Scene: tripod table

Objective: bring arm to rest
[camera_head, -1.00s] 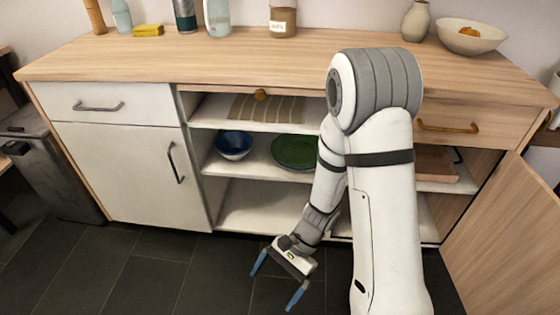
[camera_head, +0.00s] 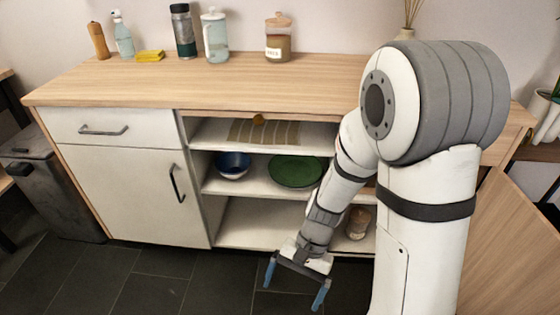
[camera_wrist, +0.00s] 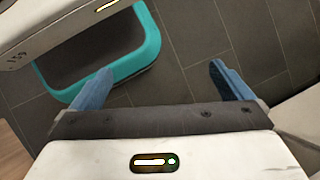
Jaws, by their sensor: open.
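My gripper (camera_head: 296,284) hangs low in front of the open cabinet (camera_head: 205,235), close above the dark tile floor in the head view. Its two blue fingers are spread apart with nothing between them. In the wrist view the open gripper (camera_wrist: 162,85) shows bare floor tiles between its fingers. My arm is bent, with the shoulder high on the right and the forearm slanting down to the left. It hides the right part of the cabinet.
Inside the cabinet are a blue bowl (camera_head: 232,165), a green plate (camera_head: 296,171) and a jar (camera_head: 357,222). Several bottles and jars stand on the wooden counter (camera_head: 150,85). An open door (camera_head: 500,250) is at right. A teal-rimmed thing (camera_wrist: 135,60) shows in the wrist view.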

